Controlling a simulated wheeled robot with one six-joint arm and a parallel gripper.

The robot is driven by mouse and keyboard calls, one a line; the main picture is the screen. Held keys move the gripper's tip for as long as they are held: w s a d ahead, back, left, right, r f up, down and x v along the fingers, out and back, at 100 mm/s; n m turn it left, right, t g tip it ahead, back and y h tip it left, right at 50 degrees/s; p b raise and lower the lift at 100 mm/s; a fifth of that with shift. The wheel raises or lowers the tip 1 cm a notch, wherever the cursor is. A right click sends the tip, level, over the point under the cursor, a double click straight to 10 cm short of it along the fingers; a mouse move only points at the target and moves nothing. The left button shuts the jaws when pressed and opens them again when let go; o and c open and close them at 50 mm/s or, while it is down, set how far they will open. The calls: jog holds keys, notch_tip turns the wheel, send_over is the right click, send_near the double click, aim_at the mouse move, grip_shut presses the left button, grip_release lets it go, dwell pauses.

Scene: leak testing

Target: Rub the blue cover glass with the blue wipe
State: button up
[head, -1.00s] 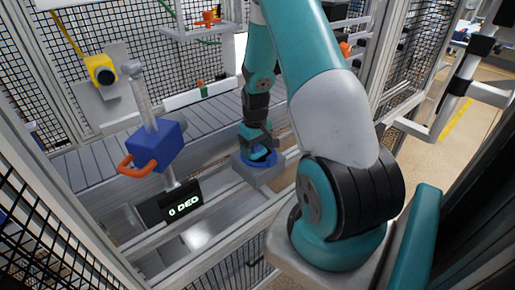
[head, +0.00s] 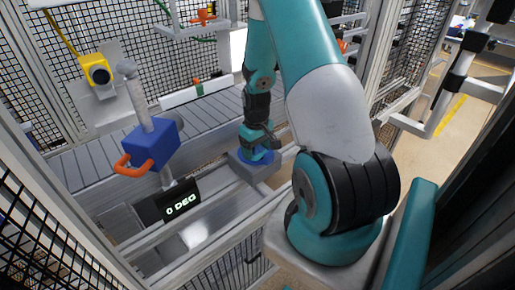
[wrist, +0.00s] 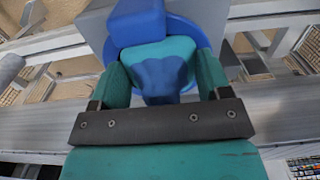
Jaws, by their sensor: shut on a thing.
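The blue cover glass (head: 268,159) is a round blue disc on a grey block, at the middle of the head view. Its blue rim (wrist: 204,33) also shows behind the fingers in the wrist view. My gripper (wrist: 160,78) has its two teal fingers shut on a piece coloured teal and dark blue, which I take to be the blue wipe (wrist: 158,55). A bright blue block-like part (wrist: 136,22) shows just beyond it. In the head view my gripper (head: 262,146) is right over the disc. The contact between wipe and glass is hidden.
A blue box with an orange handle (head: 152,145) on a grey post stands to the left. A black display reading "0 DEG" (head: 180,203) is below it. A yellow camera-like unit (head: 96,70) is at the back left. Mesh guards and metal rails surround the cell.

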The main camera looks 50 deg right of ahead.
jog(key=shift+w+d+r, duration=0.1)
jog(key=shift+w+d, duration=0.1)
jog(key=shift+w, duration=0.9)
jog(key=shift+s+a+f, duration=0.1)
jog(key=shift+s+a, duration=0.1)
jog(key=shift+s, duration=0.6)
jog(key=shift+s+a+f, duration=0.1)
jog(key=shift+s+a, duration=0.05)
jog(key=shift+s, duration=0.65)
jog(key=shift+w+d+r+p, duration=0.15)
jog(key=shift+w+p, duration=0.25)
jog(key=shift+w, duration=0.4)
jog(key=shift+w+d, duration=0.15)
jog(key=shift+w, duration=0.6)
jog(key=shift+s+a, duration=0.15)
jog(key=shift+s, duration=0.65)
jog(key=shift+s+a, duration=0.15)
jog(key=shift+s, duration=0.6)
notch_tip(320, 180, up, 6)
jog(key=p, duration=0.5)
